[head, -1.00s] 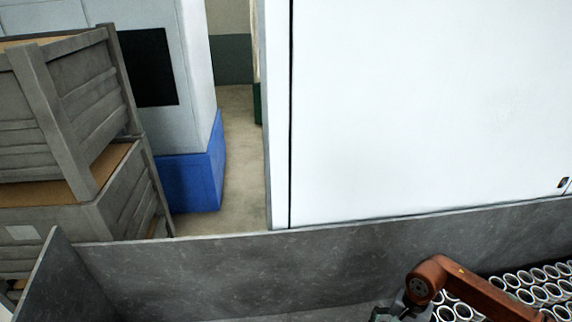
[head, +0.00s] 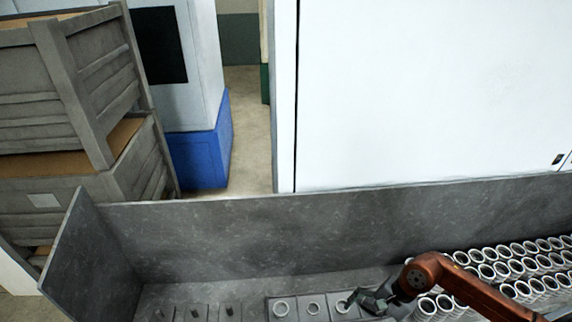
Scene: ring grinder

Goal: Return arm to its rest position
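My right arm, an orange-brown link, comes in from the lower right. Its dark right gripper (head: 368,301) is low over the grey bench, beside a ring (head: 343,306) in a block at the bottom edge. The gripper is small and dark, so I cannot tell whether its fingers are open or touch that ring. Two more rings (head: 281,308) sit in the blocks to the left. My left gripper is out of view.
Many pale rings (head: 488,270) stand in rows at the right, partly behind my arm. Several dark pegs (head: 229,310) stand at the lower left. A grey wall (head: 240,235) edges the bench. Stacked grey crates (head: 85,80) and a white machine panel (head: 430,90) stand beyond.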

